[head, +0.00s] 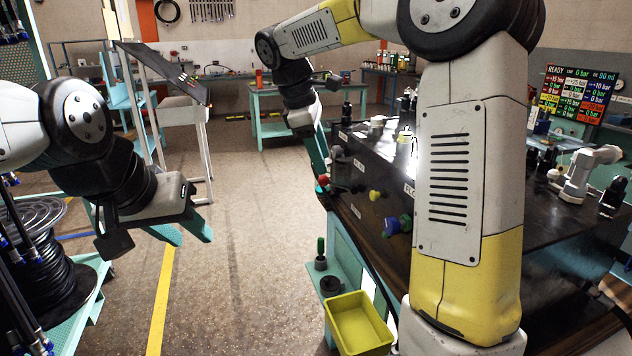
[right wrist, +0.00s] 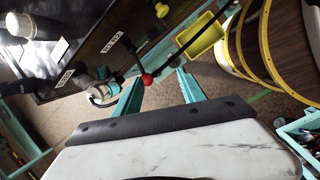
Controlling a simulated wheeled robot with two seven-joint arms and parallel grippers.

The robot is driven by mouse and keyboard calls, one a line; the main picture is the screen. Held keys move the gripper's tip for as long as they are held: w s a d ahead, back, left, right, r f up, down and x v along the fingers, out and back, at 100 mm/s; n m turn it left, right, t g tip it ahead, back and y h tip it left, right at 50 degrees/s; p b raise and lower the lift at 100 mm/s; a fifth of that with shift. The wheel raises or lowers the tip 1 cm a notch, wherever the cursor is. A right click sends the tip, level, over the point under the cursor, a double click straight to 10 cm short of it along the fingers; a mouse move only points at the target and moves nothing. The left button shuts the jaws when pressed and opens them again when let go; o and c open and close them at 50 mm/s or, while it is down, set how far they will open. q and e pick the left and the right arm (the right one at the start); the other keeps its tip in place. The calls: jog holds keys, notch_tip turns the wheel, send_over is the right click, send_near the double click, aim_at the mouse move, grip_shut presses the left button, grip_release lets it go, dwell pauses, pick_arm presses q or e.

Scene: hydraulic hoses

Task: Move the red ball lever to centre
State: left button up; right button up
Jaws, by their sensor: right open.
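The red ball (head: 323,180) of the lever sticks out from the near left end of the black bench in the head view. In the right wrist view, the red ball (right wrist: 147,80) sits on a thin dark rod, close to the left fingertip and in the gap between the fingers. My right gripper (right wrist: 160,77) is open around or just short of it; I cannot tell whether it touches. My left gripper (head: 194,239) hangs open and empty over the floor at the left.
A yellow knob (head: 375,195) and a blue knob (head: 391,227) are on the bench front. A yellow bin (head: 358,325) stands below. In the right wrist view, a hose fitting (right wrist: 102,92) lies left of the fingers. Open floor (head: 235,270) spreads left of the bench.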

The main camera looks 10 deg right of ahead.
jog(key=n, duration=0.2)
send_over(322, 176)
jog(key=a, duration=0.2)
jog(key=f, duration=0.2)
jog(key=shift+g+h, duration=0.3)
jog(key=shift+h, duration=0.1)
jog(key=x, duration=0.7)
jog(key=shift+s+f, duration=0.1)
jog(key=shift+f, duration=0.35)
jog(key=shift+c, duration=0.5)
jog(key=shift+a, duration=0.1)
grip_shut()
